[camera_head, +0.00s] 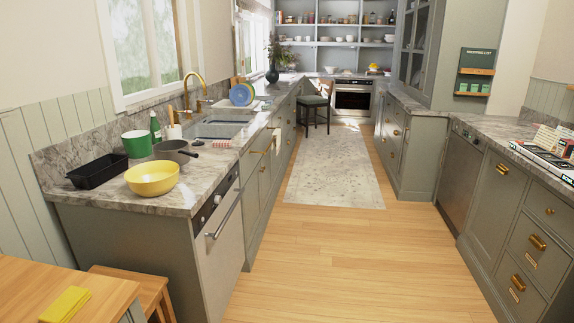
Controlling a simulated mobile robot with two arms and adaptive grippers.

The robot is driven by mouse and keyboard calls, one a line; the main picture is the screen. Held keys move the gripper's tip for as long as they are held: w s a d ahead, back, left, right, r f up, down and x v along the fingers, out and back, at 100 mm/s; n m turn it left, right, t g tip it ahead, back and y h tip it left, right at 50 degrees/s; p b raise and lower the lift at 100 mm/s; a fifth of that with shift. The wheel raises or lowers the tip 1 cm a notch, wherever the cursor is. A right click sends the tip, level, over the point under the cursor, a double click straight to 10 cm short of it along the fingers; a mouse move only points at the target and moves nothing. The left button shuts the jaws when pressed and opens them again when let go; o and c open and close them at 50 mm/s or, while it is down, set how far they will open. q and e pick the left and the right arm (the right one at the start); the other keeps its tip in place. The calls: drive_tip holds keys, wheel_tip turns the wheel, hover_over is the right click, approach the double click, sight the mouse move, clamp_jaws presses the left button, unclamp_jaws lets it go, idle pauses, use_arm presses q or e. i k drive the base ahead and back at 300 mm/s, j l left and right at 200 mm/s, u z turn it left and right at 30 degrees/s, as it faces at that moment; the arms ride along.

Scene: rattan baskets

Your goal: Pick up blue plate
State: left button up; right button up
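The blue plate (240,95) stands tilted on the left counter, beyond the sink, at a drying spot near the window wall. Another plate or dish, paler in colour, seems to stand right beside it. It is small in this view, so its exact support cannot be told. Neither of my grippers is in view.
The left counter (130,198) holds a yellow bowl (152,178), a black tray (97,171), a green pot (137,144) and a dark pan (176,151). A wooden table (35,280) and stool are at front left. A chair (316,103) stands farther back. The aisle floor (340,250) is clear.

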sight(239, 91)
drive_tip(key=i, duration=2.3)
